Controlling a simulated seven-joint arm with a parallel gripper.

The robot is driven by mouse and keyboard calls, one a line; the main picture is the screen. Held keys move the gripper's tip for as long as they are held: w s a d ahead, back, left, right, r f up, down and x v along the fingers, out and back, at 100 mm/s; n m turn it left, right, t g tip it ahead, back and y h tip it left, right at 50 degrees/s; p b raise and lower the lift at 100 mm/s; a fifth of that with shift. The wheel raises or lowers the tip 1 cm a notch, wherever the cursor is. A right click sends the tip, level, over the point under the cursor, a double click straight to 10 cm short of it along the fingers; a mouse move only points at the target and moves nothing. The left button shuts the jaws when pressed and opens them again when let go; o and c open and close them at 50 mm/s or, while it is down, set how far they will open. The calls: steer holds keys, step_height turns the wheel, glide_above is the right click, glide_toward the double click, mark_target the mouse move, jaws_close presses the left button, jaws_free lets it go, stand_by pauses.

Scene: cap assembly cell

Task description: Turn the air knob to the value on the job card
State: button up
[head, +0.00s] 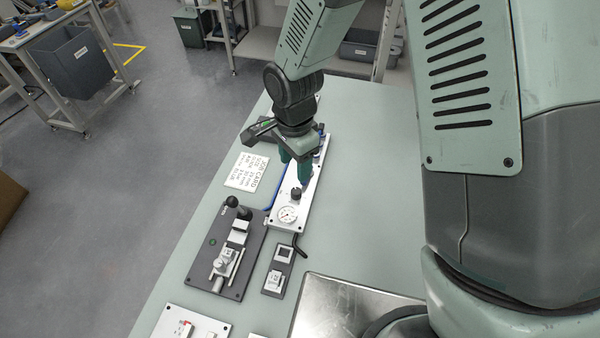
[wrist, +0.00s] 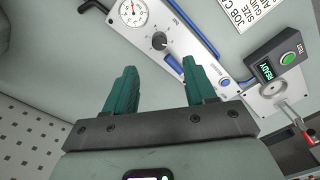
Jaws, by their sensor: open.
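The air knob (wrist: 159,40) is a small black dial on a white panel (head: 302,203). It also shows in the head view (head: 296,193), close beside my fingertips. A round white gauge (wrist: 133,12) sits next to it on the panel, also in the head view (head: 288,215); its reading is too small to tell. My gripper (wrist: 159,66) is open and empty, its teal fingers spread, with the knob ahead of the gap between them. The white job card (head: 246,172) lies left of the panel, partly cut off in the wrist view (wrist: 243,12); its value is not legible.
A dark fixture (head: 226,250) with a black-knobbed lever and a small grey block (head: 279,269) sit nearer. The bench left of the card is clear.

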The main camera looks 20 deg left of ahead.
mark_target(296, 191)
step_height(296, 191, down, 10)
steer(key=shift+f, duration=0.15)
stand_by(0.4)
jaws_close()
steer(key=shift+n, duration=0.3)
steer(key=n, duration=0.3)
steer(key=shift+n, duration=2)
jaws_free()
